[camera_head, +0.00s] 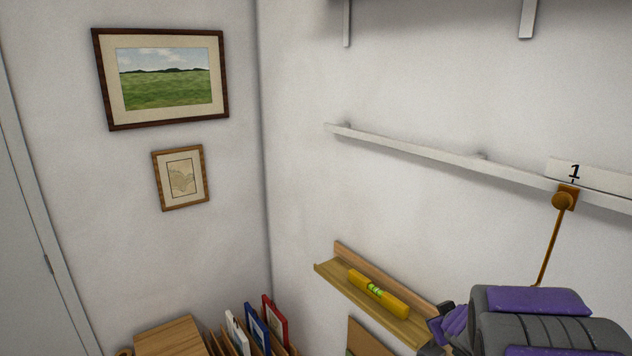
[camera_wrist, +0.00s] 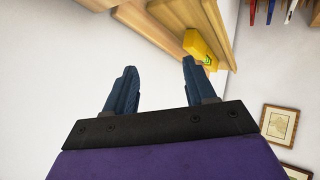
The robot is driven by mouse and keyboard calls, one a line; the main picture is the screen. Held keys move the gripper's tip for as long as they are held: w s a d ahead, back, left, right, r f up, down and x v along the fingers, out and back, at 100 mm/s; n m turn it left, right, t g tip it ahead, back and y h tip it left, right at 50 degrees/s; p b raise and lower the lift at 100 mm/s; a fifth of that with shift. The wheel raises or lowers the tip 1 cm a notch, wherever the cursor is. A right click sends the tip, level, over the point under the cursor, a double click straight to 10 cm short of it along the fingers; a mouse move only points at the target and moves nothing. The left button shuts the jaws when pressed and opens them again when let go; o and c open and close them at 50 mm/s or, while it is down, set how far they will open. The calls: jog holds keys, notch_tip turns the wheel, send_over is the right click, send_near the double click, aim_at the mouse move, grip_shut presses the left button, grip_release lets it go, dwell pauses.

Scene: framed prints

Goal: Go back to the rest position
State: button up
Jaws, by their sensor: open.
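My gripper (camera_wrist: 157,78) shows in the wrist view with its two dark fingers apart and nothing between them. In the head view my purple and grey arm fills the lower right corner, and the fingertips there are hard to make out. A wooden ledge (camera_head: 330,276) on the right wall carries a yellow spirit level (camera_head: 378,291). The level also shows in the wrist view (camera_wrist: 196,45), beyond the fingers and apart from them.
A white rail (camera_head: 430,157) crosses the right wall, with an orange-brown hook (camera_head: 564,199) and cord under a label "1". A landscape print (camera_head: 163,78) and a small map print (camera_head: 180,178) hang on the left wall. Framed prints (camera_head: 258,328) stand in a rack below.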

jog(key=s+a+m+g+h+b, duration=0.25)
jog(key=s+m+g, duration=0.2)
jog(key=s, duration=1.35)
jog(key=s+a+f+g+y, duration=0.1)
jog(key=s+a+g, duration=0.1)
jog(key=s+a, duration=0.2)
jog(key=s+a+f+g+y+b, duration=0.1)
jog(key=s+a, duration=0.4)
jog(key=s, duration=0.6)
jog(key=s+a+f+n+g+y+b, duration=0.1)
jog(key=s+a+g, duration=0.3)
jog(key=s, duration=0.4)
jog(key=shift+a+f+y, duration=0.2)
jog(key=shift+f+y, duration=0.1)
jog(key=shift+y, duration=0.35)
